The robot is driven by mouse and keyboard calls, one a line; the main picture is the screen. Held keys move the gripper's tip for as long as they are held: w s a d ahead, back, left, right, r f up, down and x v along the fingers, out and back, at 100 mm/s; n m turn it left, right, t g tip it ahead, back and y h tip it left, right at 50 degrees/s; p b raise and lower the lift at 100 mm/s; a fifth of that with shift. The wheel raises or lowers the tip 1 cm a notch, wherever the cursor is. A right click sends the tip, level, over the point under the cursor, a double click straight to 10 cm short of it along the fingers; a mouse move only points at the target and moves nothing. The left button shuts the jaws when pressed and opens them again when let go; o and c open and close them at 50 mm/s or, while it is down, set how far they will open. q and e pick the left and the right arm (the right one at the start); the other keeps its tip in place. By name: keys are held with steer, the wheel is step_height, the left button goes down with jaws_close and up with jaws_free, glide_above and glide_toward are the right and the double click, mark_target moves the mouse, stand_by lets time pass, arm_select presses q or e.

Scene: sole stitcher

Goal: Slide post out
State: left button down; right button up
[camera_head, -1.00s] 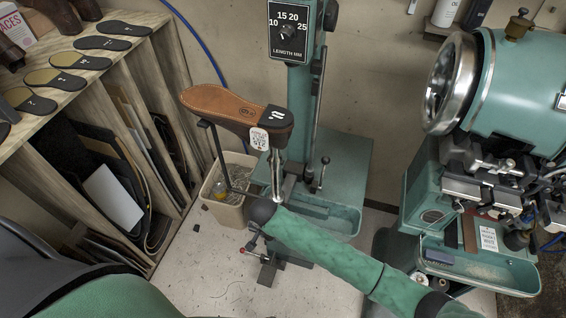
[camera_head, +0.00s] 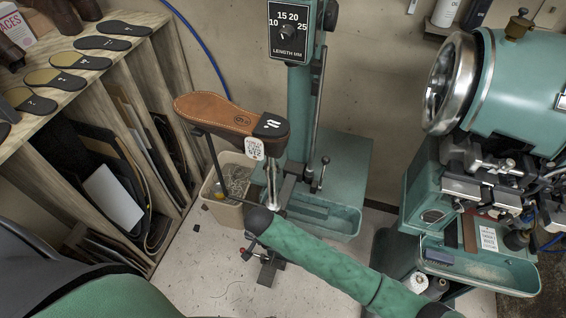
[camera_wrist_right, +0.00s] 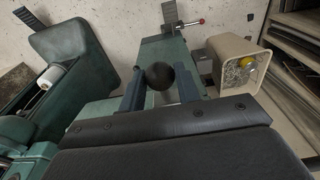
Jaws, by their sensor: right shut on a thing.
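A brown shoe form (camera_head: 215,108), sole up with a dark heel and white label, sits atop a metal post (camera_head: 271,188) beside the green column. My left gripper is not in view.
The green column (camera_head: 300,110) carries a length dial (camera_head: 289,30). A beige bin (camera_head: 228,213) stands at left, near a wooden rack (camera_head: 165,85). A green machine (camera_head: 520,85) with a metal wheel stands at right. A foot with a red-tipped lever lies below.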

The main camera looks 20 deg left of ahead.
steer(key=o, duration=1.2)
steer(key=shift+o, duration=0.2)
steer(key=shift+r, duration=0.15)
step_height(320, 180, up, 7)
steer(key=s, duration=0.2)
